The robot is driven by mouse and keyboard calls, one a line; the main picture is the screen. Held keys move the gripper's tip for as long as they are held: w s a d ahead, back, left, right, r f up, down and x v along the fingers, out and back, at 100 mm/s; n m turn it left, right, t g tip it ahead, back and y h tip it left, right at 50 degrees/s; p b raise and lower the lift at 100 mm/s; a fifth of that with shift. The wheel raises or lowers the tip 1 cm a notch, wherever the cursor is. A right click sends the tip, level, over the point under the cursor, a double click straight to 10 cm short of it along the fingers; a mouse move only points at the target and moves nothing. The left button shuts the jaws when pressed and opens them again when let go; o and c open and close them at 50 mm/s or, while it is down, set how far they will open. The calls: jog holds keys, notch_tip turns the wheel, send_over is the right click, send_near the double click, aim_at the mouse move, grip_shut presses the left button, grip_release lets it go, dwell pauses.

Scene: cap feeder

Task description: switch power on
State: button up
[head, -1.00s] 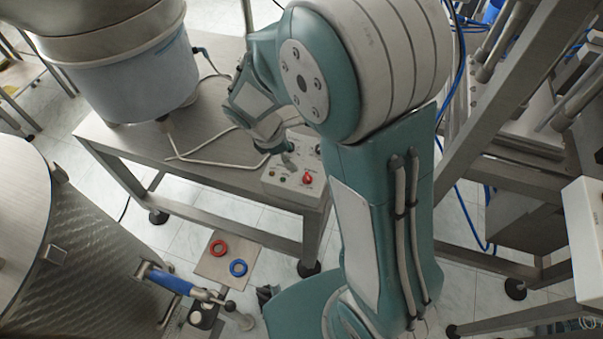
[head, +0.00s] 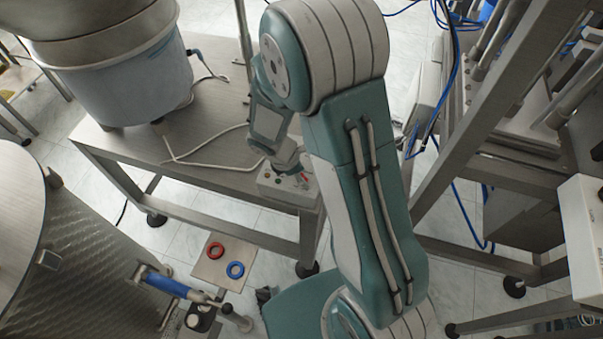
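A pale control box (head: 272,185) with small buttons and a red knob (head: 304,177) sits on the front right corner of the steel table. My gripper (head: 300,170) is just above the box, close to the red knob. My own arm covers the right part of the box and much of the gripper. I cannot tell whether the fingers touch the knob or whether they are open or shut. The knob's setting is too small to read.
A large feeder bowl (head: 125,75) stands on the steel table (head: 215,140), with a pale cable across the top. A steel drum (head: 75,250) with a blue handle is at lower left. A red ring (head: 216,250) and a blue ring (head: 235,269) lie on a floor plate. A metal frame (head: 455,150) stands right.

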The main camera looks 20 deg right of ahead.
jog(key=shift+a, duration=0.1)
grip_shut()
